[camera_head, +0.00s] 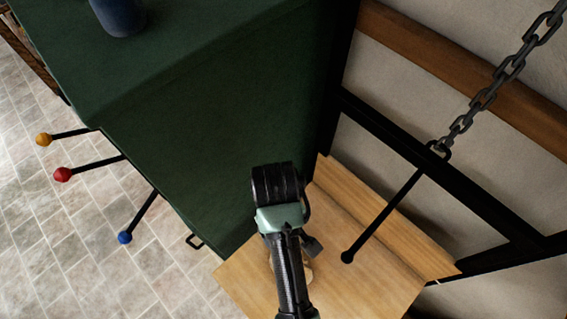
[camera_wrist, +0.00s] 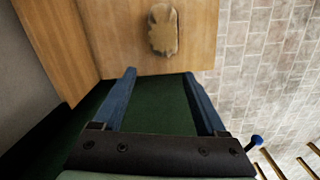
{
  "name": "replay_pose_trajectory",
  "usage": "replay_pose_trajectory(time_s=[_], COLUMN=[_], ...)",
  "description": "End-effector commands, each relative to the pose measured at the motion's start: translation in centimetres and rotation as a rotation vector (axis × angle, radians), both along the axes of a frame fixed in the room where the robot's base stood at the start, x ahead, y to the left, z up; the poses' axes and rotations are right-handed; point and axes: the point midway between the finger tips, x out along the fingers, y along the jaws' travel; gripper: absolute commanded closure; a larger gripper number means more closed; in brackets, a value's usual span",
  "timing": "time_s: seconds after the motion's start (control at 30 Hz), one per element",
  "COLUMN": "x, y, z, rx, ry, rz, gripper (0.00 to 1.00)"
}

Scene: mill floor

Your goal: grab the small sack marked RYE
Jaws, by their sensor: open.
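A small tan sack-like bundle (camera_wrist: 163,30) lies on a wooden surface (camera_wrist: 120,45) in the wrist view. No marking on it can be read, so I cannot tell whether it says RYE. My gripper (camera_wrist: 159,74) is open and empty, its two blue fingers spread apart. In the wrist picture the bundle is beyond the fingertips and apart from them. In the head view my arm hides most of the bundle, and only a pale edge (camera_head: 307,274) shows beside the arm above the wooden surface (camera_head: 375,285).
A large dark green cabinet-like body (camera_head: 190,130) stands beside the wooden surface. Levers with yellow (camera_head: 43,139), red (camera_head: 62,174) and blue (camera_head: 125,237) knobs stick out from it. A black rod (camera_head: 385,214) hangs from a chain (camera_head: 480,102) over the wood. Tiled floor lies left.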

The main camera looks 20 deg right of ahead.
Motion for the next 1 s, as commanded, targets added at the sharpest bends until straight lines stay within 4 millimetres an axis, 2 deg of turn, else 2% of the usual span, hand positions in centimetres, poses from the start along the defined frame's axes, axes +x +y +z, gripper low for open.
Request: replay_pose_trajectory(time_s=[0.03,0.13,0.43,0.77,1.0], x=[-1.2,-2.1,-2.6,-2.9,-3.4], y=[0.1,0.2,0.1,0.0,-0.4], z=[-0.2,-1.5,-6.3,-8.7,-11.9], rx=[0.011,0.020,0.020,0.020,0.020], ry=[0.043,0.077,0.076,0.073,0.073], rz=[0.000,0.001,0.001,0.001,0.001], gripper=[0.26,0.26,0.26,0.26,0.26])
